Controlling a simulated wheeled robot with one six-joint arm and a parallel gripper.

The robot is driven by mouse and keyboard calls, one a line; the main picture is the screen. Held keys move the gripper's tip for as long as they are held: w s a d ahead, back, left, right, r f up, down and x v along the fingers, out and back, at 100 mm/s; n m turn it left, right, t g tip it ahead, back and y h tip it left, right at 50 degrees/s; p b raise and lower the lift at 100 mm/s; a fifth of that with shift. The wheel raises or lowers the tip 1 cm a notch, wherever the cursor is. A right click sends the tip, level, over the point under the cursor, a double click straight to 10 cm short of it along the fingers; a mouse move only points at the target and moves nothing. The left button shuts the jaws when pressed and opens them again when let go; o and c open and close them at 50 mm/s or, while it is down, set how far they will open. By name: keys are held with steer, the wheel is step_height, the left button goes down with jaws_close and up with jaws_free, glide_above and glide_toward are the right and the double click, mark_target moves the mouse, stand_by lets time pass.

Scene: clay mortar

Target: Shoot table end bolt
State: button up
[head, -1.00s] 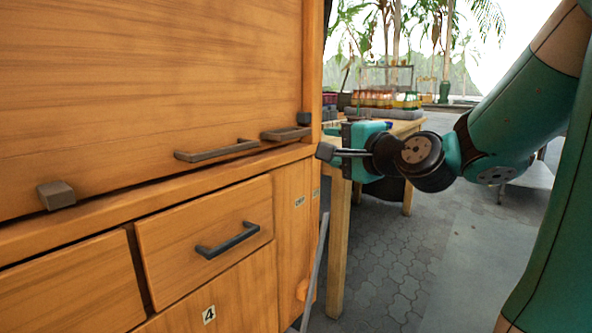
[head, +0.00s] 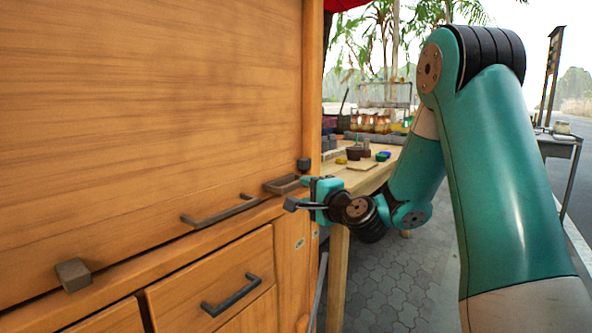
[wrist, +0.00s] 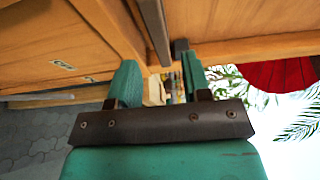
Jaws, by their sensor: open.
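The wooden panel (head: 160,90) of the cabinet carries dark metal fittings along its lower edge. A dark bar-shaped fitting (head: 283,184) sits at the right end beside a small dark block (head: 303,164); I cannot tell which part is the bolt. My gripper (head: 300,194) is at that end, just right of and in front of the bar-shaped fitting. In the wrist view my gripper (wrist: 156,82) has its teal fingers apart. A dark bar (wrist: 154,30) shows ahead, roughly in line with the gap between them. I cannot tell whether a finger touches it.
A long dark handle (head: 220,212) and another dark block (head: 74,274) are farther left on the panel. A drawer (head: 215,285) with a dark handle (head: 231,296) lies below. A wooden table (head: 372,178) with goods stands behind my gripper. Paved floor lies to the right.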

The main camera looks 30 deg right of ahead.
mark_target(297, 186)
steer(key=w+p, duration=0.2)
steer(key=w, duration=0.1)
steer(key=w+p, duration=0.1)
steer(key=shift+w+r, duration=0.25)
steer(key=shift+w+d+f+p, duration=0.1)
steer(key=shift+w+f+p, duration=0.15)
steer(key=shift+w+p, duration=0.4)
steer(key=shift+w, duration=0.15)
